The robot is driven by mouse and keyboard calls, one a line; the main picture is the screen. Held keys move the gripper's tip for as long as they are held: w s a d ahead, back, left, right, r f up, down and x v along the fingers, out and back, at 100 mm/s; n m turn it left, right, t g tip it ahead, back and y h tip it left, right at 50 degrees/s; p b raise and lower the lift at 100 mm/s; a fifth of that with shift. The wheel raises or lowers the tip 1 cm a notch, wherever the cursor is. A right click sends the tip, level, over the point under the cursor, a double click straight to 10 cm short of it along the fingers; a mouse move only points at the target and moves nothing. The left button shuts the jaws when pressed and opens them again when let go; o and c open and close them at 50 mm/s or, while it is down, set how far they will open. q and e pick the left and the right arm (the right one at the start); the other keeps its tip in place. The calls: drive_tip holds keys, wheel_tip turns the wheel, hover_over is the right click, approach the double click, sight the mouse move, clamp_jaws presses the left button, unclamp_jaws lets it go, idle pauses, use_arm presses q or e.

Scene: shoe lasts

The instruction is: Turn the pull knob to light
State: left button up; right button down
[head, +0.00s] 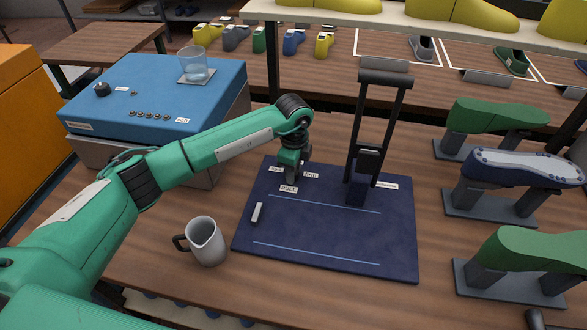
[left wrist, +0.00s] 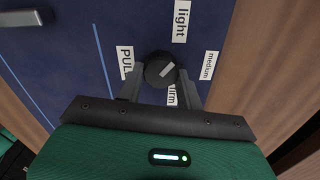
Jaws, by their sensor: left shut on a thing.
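The pull knob (left wrist: 158,70) is round and dark, with a pale pointer mark, on a dark blue panel (head: 330,250). Its mark slants to the upper right in the left wrist view, between the "light" label (left wrist: 182,20) and the "medium" label (left wrist: 209,66). The "firm" label (left wrist: 172,94) is partly covered below the knob, and the "PULL" label (left wrist: 127,62) is to its left. My left gripper (left wrist: 160,82) is shut on the knob, one finger on each side. In the head view my left gripper (head: 291,179) points down and hides the knob. My right gripper is not in view.
A black upright frame (head: 375,120) stands at the panel's back. A small grey bar (head: 257,213) is on the panel's left. A blue box (head: 160,95) with a glass is behind my arm. Shoe lasts (head: 520,247) line the right.

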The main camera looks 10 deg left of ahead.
use_arm(q)
drive_tip(key=shift+n, duration=0.6)
drive_tip(key=shift+w+n, duration=0.1)
drive_tip(key=shift+n, duration=0.2)
drive_tip(key=o, duration=1)
drive_tip(key=shift+r, duration=0.1)
